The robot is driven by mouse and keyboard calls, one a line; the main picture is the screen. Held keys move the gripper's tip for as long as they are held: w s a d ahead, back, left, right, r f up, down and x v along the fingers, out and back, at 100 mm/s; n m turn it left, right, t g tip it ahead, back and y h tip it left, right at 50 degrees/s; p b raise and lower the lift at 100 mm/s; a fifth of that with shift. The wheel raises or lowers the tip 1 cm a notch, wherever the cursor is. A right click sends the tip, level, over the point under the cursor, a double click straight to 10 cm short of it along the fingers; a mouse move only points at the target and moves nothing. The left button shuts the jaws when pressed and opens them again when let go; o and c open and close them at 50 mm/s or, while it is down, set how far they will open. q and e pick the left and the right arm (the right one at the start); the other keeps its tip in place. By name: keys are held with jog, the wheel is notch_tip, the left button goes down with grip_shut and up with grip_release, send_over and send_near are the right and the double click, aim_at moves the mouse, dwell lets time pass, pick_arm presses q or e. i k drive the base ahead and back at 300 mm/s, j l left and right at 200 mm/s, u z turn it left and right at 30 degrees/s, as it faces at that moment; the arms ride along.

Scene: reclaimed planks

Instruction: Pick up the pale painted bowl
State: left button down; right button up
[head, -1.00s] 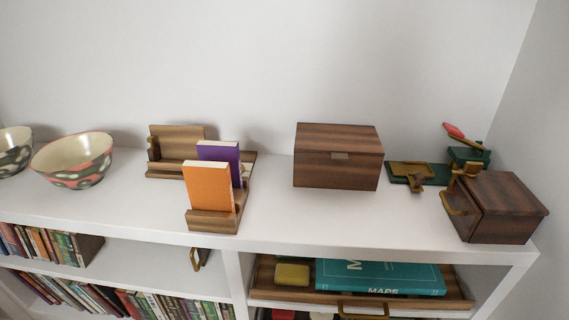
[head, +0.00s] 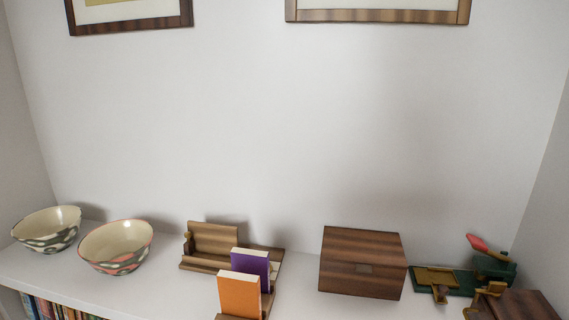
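Two painted bowls stand upright on the left end of the white shelf top in the head view. The far-left bowl (head: 47,230) has a cream inside and a dark grey and pale pattern outside. The other bowl (head: 116,246), to its right, has a cream inside, a pinkish rim and a coral, grey and pale pattern outside. The two bowls stand close together with a small gap. I cannot tell for sure which one is the pale painted bowl. Neither of my grippers is in view.
A wooden book stand (head: 214,240) holds an orange book (head: 239,295) and a purple book (head: 251,265). Right of it are a wooden box (head: 362,263), a green and brass device (head: 440,280) and a smaller wooden box (head: 520,306). Framed pictures (head: 378,16) hang above. Side walls close both ends.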

aim_at(52, 230)
jog(key=u, duration=1.4)
